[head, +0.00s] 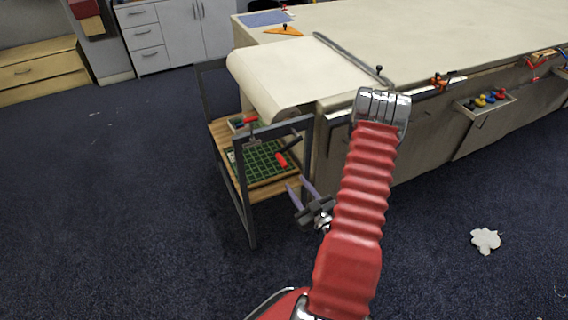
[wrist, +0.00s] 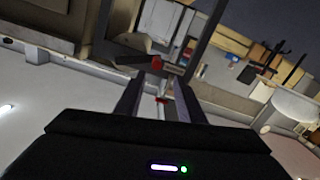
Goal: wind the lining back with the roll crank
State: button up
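The cream lining (head: 290,70) lies over the table's left end and curves down at its near edge beside a dark-framed rack (head: 242,190). A dark bar (head: 345,57) lies along its far side. A short red grip (head: 282,160) shows at the rack's front post; it looks like the roll crank's handle, but its arm is hard to make out.
The rack's wooden shelves hold a green grid tray (head: 258,165) and a red-handled tool (head: 250,121). The long table (head: 440,40) stands right, with a tray of coloured knobs (head: 485,101) on its side. A white scrap (head: 485,240) lies on the open carpet.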

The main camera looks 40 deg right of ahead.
aim_at(283, 163)
jog(key=shift+s+f+m+t, duration=0.15)
jog(key=shift+s+m+t, duration=0.15)
jog(key=shift+s, duration=0.4)
jog(key=shift+w, duration=0.1)
jog(key=x, duration=1.3)
jog(key=shift+w+d, duration=0.25)
jog(key=shift+d, duration=0.05)
jog(key=shift+c, duration=0.6)
grip_shut()
